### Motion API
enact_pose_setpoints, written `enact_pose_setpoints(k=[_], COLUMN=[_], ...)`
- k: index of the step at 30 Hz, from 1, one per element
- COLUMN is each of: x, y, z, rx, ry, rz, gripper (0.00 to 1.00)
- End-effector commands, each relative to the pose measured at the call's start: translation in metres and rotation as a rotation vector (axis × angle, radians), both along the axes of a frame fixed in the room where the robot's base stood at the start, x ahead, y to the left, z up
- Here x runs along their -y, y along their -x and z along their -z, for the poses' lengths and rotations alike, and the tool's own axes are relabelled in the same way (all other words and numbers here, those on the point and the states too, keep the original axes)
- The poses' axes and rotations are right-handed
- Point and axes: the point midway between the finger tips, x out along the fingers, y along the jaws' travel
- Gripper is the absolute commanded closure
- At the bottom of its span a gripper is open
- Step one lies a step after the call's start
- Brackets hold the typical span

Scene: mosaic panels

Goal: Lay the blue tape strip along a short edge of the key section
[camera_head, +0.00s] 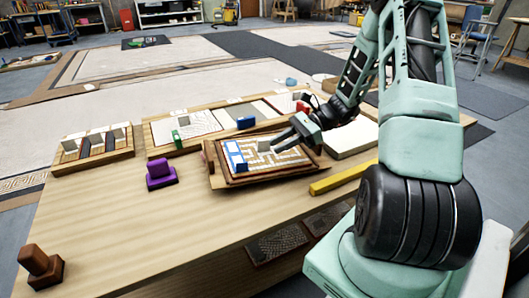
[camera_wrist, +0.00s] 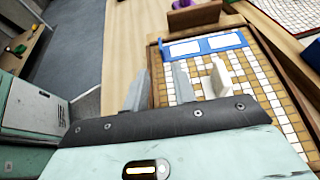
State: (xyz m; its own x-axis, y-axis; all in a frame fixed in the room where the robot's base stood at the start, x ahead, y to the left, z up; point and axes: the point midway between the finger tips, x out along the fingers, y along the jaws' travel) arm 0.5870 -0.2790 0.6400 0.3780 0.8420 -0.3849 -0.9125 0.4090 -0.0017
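The key section (camera_head: 280,160) is a white-and-tan mosaic panel on a wooden board near the middle of the table; it fills much of the wrist view (camera_wrist: 272,112). The blue tape strip (camera_head: 235,155), with white patches, lies along its left short edge in the head view. In the wrist view the strip (camera_wrist: 205,46) runs across the panel's far end. A pale upright tab (camera_wrist: 220,76) stands on the panel, beside my fingers. My gripper (camera_head: 284,140) is over the panel. Its two fingers (camera_wrist: 160,88) are apart with nothing between them.
Behind is a long tray (camera_head: 158,130) with several panels and green (camera_head: 177,138), blue (camera_head: 246,122) and red (camera_head: 303,107) blocks. A smaller tray (camera_head: 75,166) is left. A purple block (camera_head: 160,174), yellow bar (camera_head: 342,178) and brown block (camera_head: 40,264) stand apart.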

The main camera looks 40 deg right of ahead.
Motion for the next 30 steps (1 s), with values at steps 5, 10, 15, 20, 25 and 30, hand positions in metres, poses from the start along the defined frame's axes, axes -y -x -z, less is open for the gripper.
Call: enact_pose_setpoints(k=[5, 10, 15, 20, 25, 30], x=[-0.049, -0.148, -0.229, -0.283, -0.319, -0.336], y=[-0.003, 0.015, 0.057, 0.105, 0.154, 0.185], z=[-0.014, -0.034, -0.049, -0.061, -0.073, -0.08], rx=[0.031, 0.141, 0.33, 0.576, 0.892, 1.157], ry=[0.094, 0.303, 0.513, 0.686, 0.831, 0.909], rz=[-0.193, -0.617, -1.072, -1.485, -1.877, -2.125], gripper=[0.74, 0.74, 0.74, 0.74, 0.74, 0.74])
